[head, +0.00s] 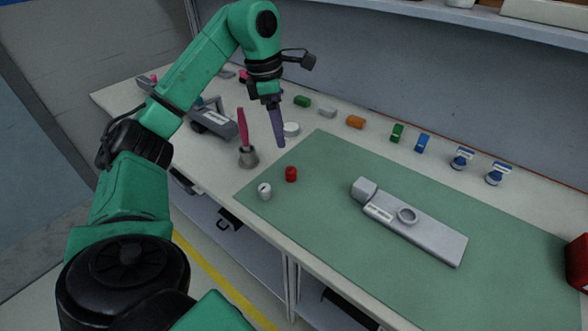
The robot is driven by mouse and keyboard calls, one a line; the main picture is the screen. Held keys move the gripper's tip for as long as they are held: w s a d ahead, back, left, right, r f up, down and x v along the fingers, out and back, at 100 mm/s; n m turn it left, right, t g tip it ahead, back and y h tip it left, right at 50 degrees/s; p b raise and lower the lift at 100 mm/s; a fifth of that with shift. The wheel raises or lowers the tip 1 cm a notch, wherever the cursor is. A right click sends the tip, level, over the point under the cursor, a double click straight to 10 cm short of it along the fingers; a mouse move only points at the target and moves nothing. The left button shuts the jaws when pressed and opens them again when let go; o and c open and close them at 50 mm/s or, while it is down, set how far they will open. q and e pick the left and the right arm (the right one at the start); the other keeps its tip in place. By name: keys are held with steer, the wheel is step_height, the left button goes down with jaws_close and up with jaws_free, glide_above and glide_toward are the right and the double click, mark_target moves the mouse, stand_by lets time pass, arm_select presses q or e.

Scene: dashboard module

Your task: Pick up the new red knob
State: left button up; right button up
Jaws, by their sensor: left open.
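The red knob (291,174) stands on the left part of the green mat (330,165), with nothing touching it that I can see. My left gripper (281,143) points down above the mat's far left edge, a little above and left of the red knob in the picture. It is open and apart from the knob; its purple fingers are seen edge-on, so the gap between them does not show. My right gripper is not in view.
A white knob (265,191) stands near the red one. A grey module (420,230) with a ring lies on the mat. A grey cup (248,157) holding a pink-handled tool stands left of the mat. Several coloured blocks and two blue-white bottles line the back.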

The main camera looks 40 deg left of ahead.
mark_target(291, 169)
arm_select(q)
steer(key=f, duration=0.3)
steer(key=w+d+f, duration=0.1)
steer(key=f, duration=0.3)
steer(key=d+f, duration=0.1)
steer(key=f, duration=0.3)
steer(key=shift+w+f, duration=0.15)
steer(key=shift+f, duration=0.05)
steer(key=shift+w+a+f, duration=0.1)
steer(key=shift+f, duration=0.15)
steer(key=shift+b, duration=0.3)
jaws_close()
steer(key=shift+r, duration=0.1)
